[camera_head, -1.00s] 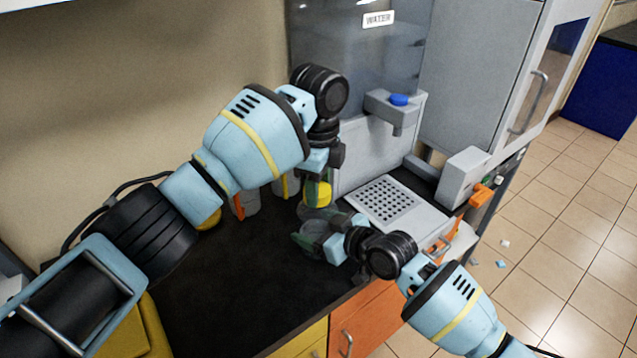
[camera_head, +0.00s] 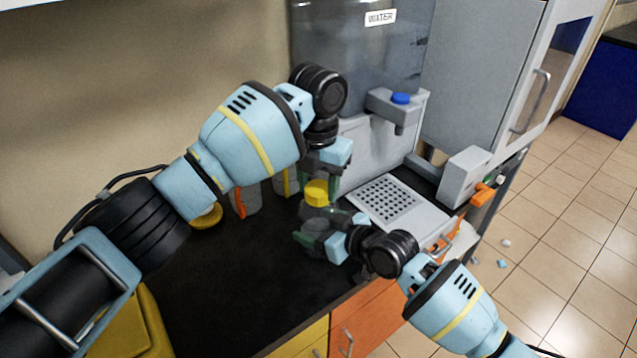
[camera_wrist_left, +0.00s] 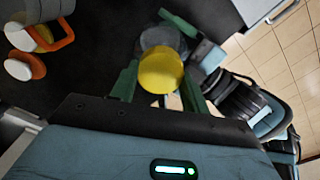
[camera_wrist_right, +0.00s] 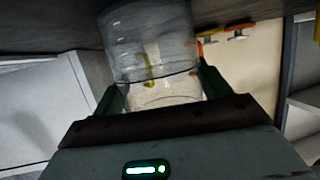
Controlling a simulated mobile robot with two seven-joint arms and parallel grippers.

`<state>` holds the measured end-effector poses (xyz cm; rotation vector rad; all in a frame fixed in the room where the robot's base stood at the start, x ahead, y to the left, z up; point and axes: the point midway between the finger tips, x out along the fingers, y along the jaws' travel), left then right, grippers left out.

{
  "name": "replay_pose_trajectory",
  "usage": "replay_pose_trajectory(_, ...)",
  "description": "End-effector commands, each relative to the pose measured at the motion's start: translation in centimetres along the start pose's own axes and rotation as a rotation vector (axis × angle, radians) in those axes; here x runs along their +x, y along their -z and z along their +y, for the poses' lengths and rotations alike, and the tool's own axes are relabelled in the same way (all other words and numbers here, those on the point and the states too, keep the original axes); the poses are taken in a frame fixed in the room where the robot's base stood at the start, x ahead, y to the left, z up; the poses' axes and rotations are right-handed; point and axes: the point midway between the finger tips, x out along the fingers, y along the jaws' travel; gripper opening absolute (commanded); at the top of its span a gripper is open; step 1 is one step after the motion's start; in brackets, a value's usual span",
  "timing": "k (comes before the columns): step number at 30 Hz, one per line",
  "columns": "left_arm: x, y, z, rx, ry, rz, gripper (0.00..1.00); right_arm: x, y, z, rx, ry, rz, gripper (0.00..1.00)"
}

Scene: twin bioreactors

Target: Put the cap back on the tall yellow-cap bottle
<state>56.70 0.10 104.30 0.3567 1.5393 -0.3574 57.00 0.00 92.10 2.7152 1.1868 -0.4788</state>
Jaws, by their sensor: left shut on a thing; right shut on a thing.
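The yellow cap (camera_head: 317,190) is between the fingers of my left gripper (camera_head: 322,180), which is shut on it. In the left wrist view the cap (camera_wrist_left: 161,70) sits between the two green fingers (camera_wrist_left: 160,88) and covers part of the bottle. The clear bottle (camera_head: 313,212) is directly below the cap; it also shows in the right wrist view (camera_wrist_right: 152,45). My right gripper (camera_head: 318,240) is shut around the bottle's body from the side, fingers on both sides of it (camera_wrist_right: 160,88). I cannot tell how firmly the cap sits on the neck.
A water dispenser (camera_head: 415,205) with a perforated tray stands just right of the bottle. Grey containers with orange parts (camera_head: 245,202) stand behind, left of the bottle. Another yellow round thing (camera_head: 207,217) shows beneath my left arm. The dark bench top (camera_head: 235,290) in front is clear.

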Motion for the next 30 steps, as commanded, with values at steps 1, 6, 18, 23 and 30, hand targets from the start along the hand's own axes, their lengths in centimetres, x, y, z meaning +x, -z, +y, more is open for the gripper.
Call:
replay_pose_trajectory(1,-0.08,0.02,-0.03,0.051,0.001,0.0,0.25,-0.01,-0.13,0.11,0.001,-0.002,-0.003,0.13)
replay_pose_trajectory(6,-0.08,0.01,-0.01,0.151,0.002,0.0,0.25,-0.01,-0.13,0.11,0.001,-0.002,-0.003,0.13)
replay_pose_trajectory(18,-0.07,0.01,0.01,0.157,0.001,0.0,0.59,-0.01,-0.13,0.12,0.001,-0.002,-0.003,0.13)
replay_pose_trajectory(23,-0.04,0.0,0.02,0.156,0.001,0.0,0.68,-0.01,-0.13,0.1,0.001,-0.002,-0.003,0.13)
replay_pose_trajectory(30,-0.22,-0.02,0.03,0.155,0.001,0.0,0.68,-0.01,-0.12,0.08,0.0,-0.001,-0.003,0.13)
